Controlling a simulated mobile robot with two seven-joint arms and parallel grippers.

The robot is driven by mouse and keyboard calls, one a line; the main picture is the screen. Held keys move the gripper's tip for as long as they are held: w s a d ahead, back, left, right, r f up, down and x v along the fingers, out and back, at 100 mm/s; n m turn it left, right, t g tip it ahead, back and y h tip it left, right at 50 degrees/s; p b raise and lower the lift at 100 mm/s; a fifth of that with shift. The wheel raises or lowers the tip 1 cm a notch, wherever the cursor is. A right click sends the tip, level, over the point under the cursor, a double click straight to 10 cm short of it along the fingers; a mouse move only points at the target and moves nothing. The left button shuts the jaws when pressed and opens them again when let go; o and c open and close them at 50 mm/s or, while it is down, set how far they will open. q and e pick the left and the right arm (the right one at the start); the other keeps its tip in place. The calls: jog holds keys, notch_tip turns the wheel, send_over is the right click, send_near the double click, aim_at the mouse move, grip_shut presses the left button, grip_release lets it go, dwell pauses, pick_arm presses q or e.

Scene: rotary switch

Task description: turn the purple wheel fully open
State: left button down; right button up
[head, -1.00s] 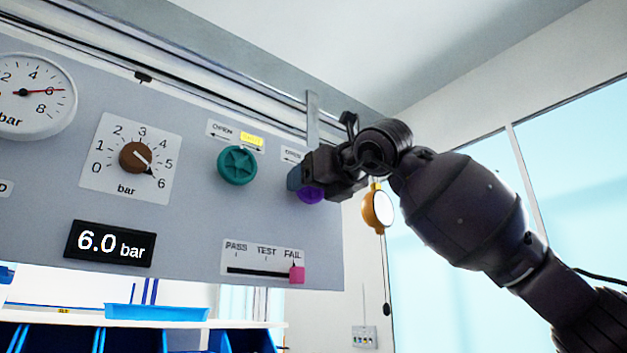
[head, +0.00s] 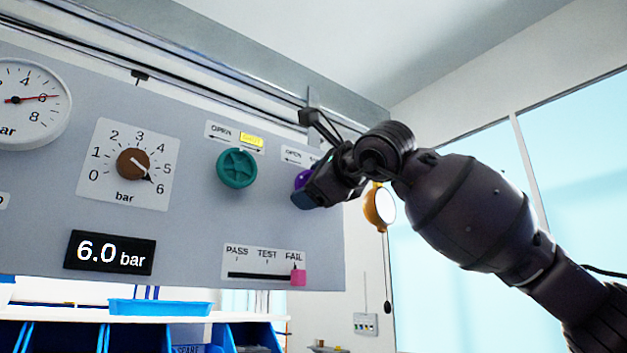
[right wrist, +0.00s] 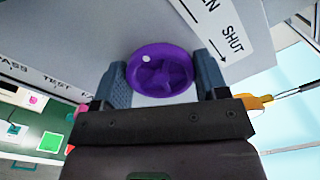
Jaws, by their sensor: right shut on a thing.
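The purple wheel (head: 302,180) is on the right part of the grey panel, mostly hidden behind my right gripper (head: 310,188) in the head view. In the right wrist view the purple wheel (right wrist: 161,71) shows its spokes and a small white dot at its upper left. My right gripper (right wrist: 163,80) has one finger on each side of the wheel and is shut on its rim. A label above the wheel reads OPEN and SHUT (right wrist: 215,25) in the right wrist view. My left gripper is not in view.
A green wheel (head: 237,168) sits to the left on the panel (head: 200,215). Further left are a brown knob (head: 132,163) and a dial gauge (head: 30,103). A pink slider (head: 298,277) is at FAIL below. The display (head: 110,252) reads 6.0 bar.

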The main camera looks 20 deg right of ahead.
pick_arm(q)
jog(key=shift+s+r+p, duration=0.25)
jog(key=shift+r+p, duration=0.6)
jog(key=shift+p, duration=0.4)
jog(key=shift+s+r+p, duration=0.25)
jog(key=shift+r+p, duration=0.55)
jog(key=shift+p, duration=0.4)
pick_arm(e)
jog(key=shift+f+n, duration=0.15)
jog(key=shift+n, duration=5.4)
jog(key=shift+f+n, duration=0.15)
jog(key=shift+n, duration=5.4)
jog(key=o, duration=0.9)
jog(key=shift+d, duration=0.1)
jog(key=shift+r, duration=0.1)
pick_arm(q)
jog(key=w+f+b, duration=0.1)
jog(key=b, duration=0.2)
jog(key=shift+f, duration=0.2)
pick_arm(e)
jog(key=v, duration=1)
jog(key=shift+s+d, duration=0.15)
jog(key=shift+s, duration=0.2)
